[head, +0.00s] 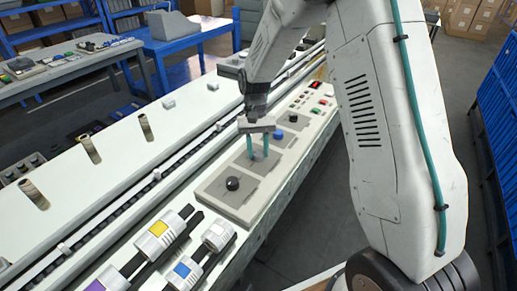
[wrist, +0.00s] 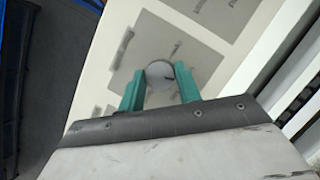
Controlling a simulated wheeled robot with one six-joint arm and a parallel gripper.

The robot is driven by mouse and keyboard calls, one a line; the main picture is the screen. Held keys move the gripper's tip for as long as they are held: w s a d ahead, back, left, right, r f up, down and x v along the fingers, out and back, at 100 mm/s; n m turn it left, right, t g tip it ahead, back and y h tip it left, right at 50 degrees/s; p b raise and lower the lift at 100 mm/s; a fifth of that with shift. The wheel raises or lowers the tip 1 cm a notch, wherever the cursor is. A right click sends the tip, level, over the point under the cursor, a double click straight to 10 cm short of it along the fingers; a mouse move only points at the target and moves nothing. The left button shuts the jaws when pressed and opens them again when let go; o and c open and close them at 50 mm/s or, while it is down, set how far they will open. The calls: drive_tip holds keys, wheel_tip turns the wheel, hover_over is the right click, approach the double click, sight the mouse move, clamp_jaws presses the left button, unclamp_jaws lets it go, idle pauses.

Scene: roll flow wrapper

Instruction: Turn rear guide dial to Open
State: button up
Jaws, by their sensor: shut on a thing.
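My gripper (head: 258,155) points down at the panel on the long machine. Its two teal fingers are shut on a round pale grey dial (wrist: 159,71), one finger on each side, as the wrist view shows. A short dark mark shows on the panel just beyond the dial. The panel's labels are too small and blurred to read, so the dial's setting cannot be told. In the head view the fingers hide the held dial.
A black knob (head: 233,184) stands on the nearer plate of the panel. A blue knob (head: 279,134) and another black knob (head: 293,118) stand beyond my gripper. Red and green buttons (head: 317,112) are farther back. Rollers with coloured bands (head: 163,235) lie at the front.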

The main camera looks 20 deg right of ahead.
drive_tip(key=n+h, duration=0.1)
drive_tip(key=n, duration=0.1)
drive_tip(key=n+h, duration=0.1)
drive_tip(key=n, duration=0.4)
drive_tip(key=shift+a+h, duration=0.25)
drive_tip(key=shift+h, duration=0.15)
drive_tip(key=n+t+h, duration=0.1)
drive_tip(key=n, duration=0.2)
drive_tip(key=n+t+h, duration=0.1)
drive_tip(key=n, duration=0.3)
drive_tip(key=shift+s+a, duration=0.1)
drive_tip(key=shift+s, duration=0.05)
drive_tip(key=o, duration=1)
drive_tip(key=shift+c, duration=0.2)
drive_tip(key=shift+r, duration=0.1)
drive_tip(key=v, duration=0.7)
drive_tip(key=shift+a+r, duration=0.15)
drive_tip(key=shift+r, duration=0.1)
